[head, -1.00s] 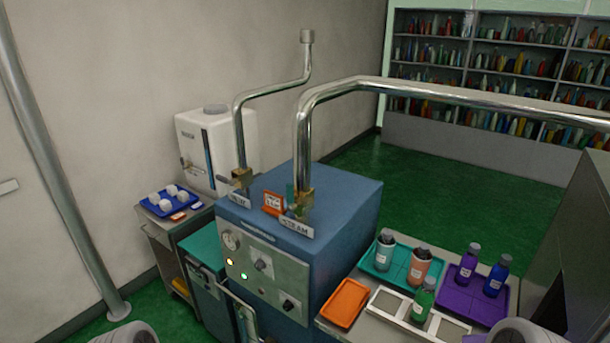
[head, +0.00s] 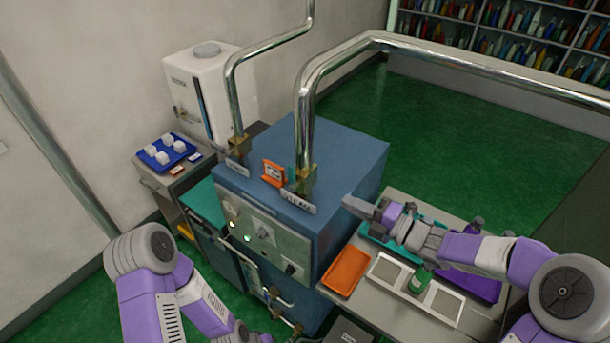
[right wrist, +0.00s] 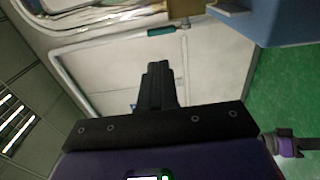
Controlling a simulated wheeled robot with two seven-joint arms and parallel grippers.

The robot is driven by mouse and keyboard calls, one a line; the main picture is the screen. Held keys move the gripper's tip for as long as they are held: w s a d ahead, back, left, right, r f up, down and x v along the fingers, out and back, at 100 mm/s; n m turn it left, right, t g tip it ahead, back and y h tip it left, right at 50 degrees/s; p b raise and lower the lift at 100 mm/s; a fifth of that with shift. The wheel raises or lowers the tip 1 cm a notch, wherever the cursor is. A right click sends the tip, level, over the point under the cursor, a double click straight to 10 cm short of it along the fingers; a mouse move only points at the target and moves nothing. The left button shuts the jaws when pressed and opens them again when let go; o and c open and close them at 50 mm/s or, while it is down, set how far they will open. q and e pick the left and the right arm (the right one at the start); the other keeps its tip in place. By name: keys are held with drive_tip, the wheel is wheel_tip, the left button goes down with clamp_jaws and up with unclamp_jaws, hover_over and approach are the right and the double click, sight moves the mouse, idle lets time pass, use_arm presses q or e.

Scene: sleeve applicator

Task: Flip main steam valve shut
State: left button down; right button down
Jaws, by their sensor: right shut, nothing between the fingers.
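The steam valve (head: 306,181) is a brass body at the foot of the thick, bent steel pipe on top of the blue machine (head: 345,160). A plate reading STEAM (head: 298,202) stands in front of it. The valve's handle is too small to make out clearly. My right gripper (head: 348,203) is shut and empty, to the right of the valve and apart from it, its fingers pointing left. Its closed dark fingers also show in the right wrist view (right wrist: 158,85). My left arm shows at the lower left; its gripper is out of view.
A second brass valve (head: 238,147) on a thinner pipe and an orange sign (head: 274,173) stand left of the steam valve. Below my right arm are an orange tray (head: 346,270), a white frame (head: 440,300) and a green bottle (head: 420,279). A blue tray (head: 150,156) sits far left.

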sight(295, 175)
drive_tip(key=p+x, duration=0.3)
drive_tip(key=x, duration=1.1)
drive_tip(key=shift+w+f, duration=0.1)
